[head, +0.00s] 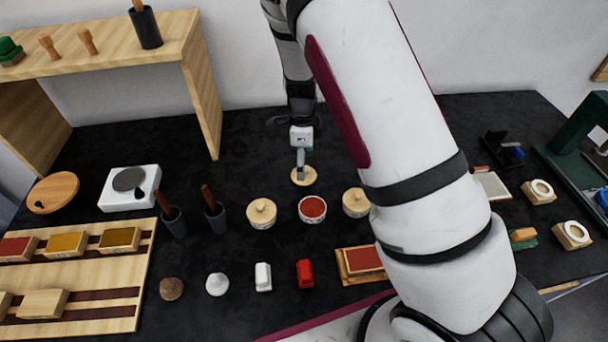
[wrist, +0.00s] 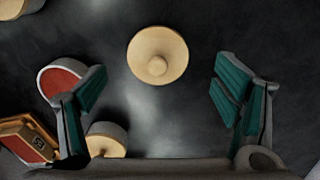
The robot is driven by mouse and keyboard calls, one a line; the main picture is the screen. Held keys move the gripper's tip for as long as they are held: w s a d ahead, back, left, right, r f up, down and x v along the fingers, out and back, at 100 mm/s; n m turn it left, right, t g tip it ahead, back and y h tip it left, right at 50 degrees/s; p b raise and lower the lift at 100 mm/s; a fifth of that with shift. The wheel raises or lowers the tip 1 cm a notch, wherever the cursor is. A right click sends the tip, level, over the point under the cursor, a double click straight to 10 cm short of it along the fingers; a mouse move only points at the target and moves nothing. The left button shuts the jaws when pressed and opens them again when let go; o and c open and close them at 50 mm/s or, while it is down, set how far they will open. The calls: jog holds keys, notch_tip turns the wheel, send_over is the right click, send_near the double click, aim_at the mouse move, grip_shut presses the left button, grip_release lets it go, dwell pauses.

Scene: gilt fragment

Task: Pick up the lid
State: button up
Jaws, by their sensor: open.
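The lid (head: 304,177) is a round pale wooden disc lying on the dark table, behind an open white jar of red paste (head: 312,208). In the wrist view the lid (wrist: 170,45) shows its small round knob, ahead of my fingers and roughly midway between them. My gripper (head: 301,167) is above the lid in the head view and partly covers it. In the wrist view my gripper (wrist: 160,82) is open, with teal pads wide apart and nothing between them. The red jar (wrist: 60,80) is partly behind the left finger.
Lidded jars stand left (head: 262,213) and right (head: 356,203) of the red jar. A wooden shelf (head: 100,45) stands back left. The table around the lid is clear.

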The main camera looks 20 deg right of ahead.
aim_at(310, 175)
jog(key=shift+s+f, duration=0.15)
jog(key=shift+f, duration=1.75)
jog(key=c, duration=1)
jog(key=shift+c, duration=0.2)
jog(key=shift+r, duration=0.1)
